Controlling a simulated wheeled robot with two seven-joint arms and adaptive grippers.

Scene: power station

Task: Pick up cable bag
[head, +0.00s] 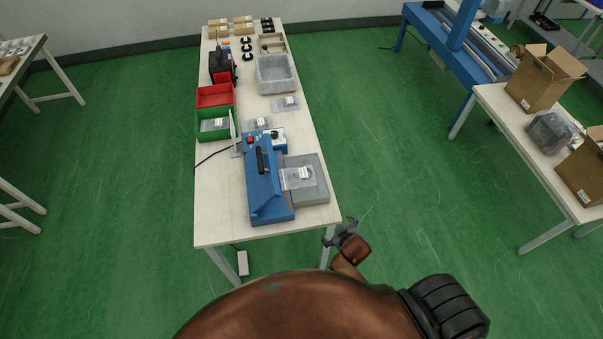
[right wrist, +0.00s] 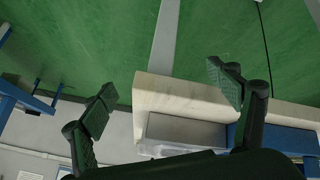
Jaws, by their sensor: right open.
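Several clear bags with white labels show in the head view. One bag (head: 298,177) lies at the blue sealing machine (head: 262,185), partly over a grey tray (head: 319,185). Another bag (head: 257,124) lies behind the machine, a further bag (head: 285,103) lies farther back, and one bag (head: 214,125) is in the green bin. I cannot make out which holds cable. My right gripper (head: 345,232) is beside the table's near right corner, apart from the bags. Its spread, empty fingers show in the right wrist view (right wrist: 162,80). My left gripper is out of view.
The long white table (head: 222,219) carries a green bin (head: 229,133), a red bin (head: 226,88) and a grey crate (head: 293,83). At right, another table (head: 491,94) holds open cardboard boxes (head: 533,87). The green floor between the tables is clear.

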